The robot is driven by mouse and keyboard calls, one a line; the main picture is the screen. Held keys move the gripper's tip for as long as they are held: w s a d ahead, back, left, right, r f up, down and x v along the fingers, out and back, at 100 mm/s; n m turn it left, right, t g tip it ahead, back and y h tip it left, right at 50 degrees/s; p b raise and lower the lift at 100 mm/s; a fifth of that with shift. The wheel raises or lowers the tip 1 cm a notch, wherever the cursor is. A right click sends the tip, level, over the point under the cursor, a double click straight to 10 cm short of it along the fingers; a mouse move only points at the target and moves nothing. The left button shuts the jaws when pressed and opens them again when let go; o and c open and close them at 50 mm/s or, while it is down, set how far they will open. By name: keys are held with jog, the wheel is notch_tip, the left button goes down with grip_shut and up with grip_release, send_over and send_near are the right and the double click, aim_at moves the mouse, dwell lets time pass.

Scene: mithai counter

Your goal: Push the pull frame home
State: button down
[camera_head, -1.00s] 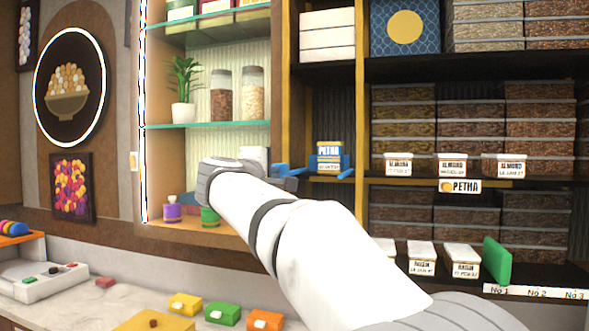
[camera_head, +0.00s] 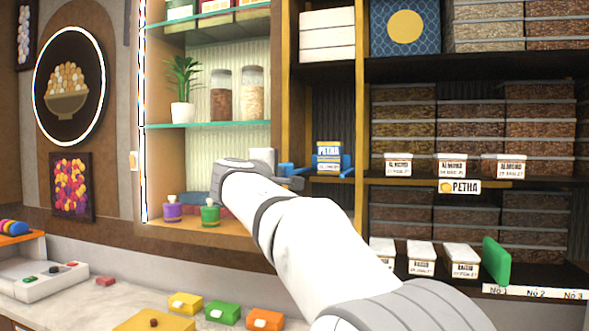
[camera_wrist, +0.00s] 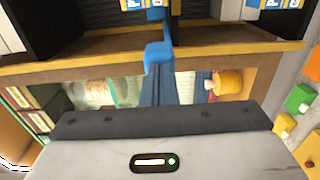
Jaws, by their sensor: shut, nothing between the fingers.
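The blue pull frame (camera_head: 347,168) sits at the front of the narrow shelf bay, around a small stack of PETHA boxes (camera_head: 328,156). Its blue left part (camera_head: 286,168) shows just beyond my gripper. In the wrist view a bright blue part of the frame (camera_wrist: 157,56) stands out over the yellow shelf edge, straight ahead of my gripper. My gripper (camera_head: 296,182) is shut and empty, close in front of the frame's left part. I cannot tell whether they touch. My wrist and arm hide some of the bay's front.
The shelf's yellow front edge (camera_wrist: 80,62) runs across the wrist view. A wooden upright (camera_head: 361,120) bounds the bay on the right. Bottles (camera_head: 210,213) stand on the lower left shelf. Coloured boxes (camera_head: 222,312) lie on the counter below.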

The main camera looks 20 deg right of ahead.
jog(key=shift+p+x, duration=1.15)
jog(key=shift+x, duration=3.1)
jog(key=shift+s, duration=0.1)
jog(key=shift+s+a+f+b, duration=0.1)
jog(key=shift+s+a+b, duration=0.3)
jog(key=shift+b, duration=0.1)
jog(key=b+v, duration=0.3)
jog(key=v, duration=0.4)
jog(key=shift+d, duration=0.1)
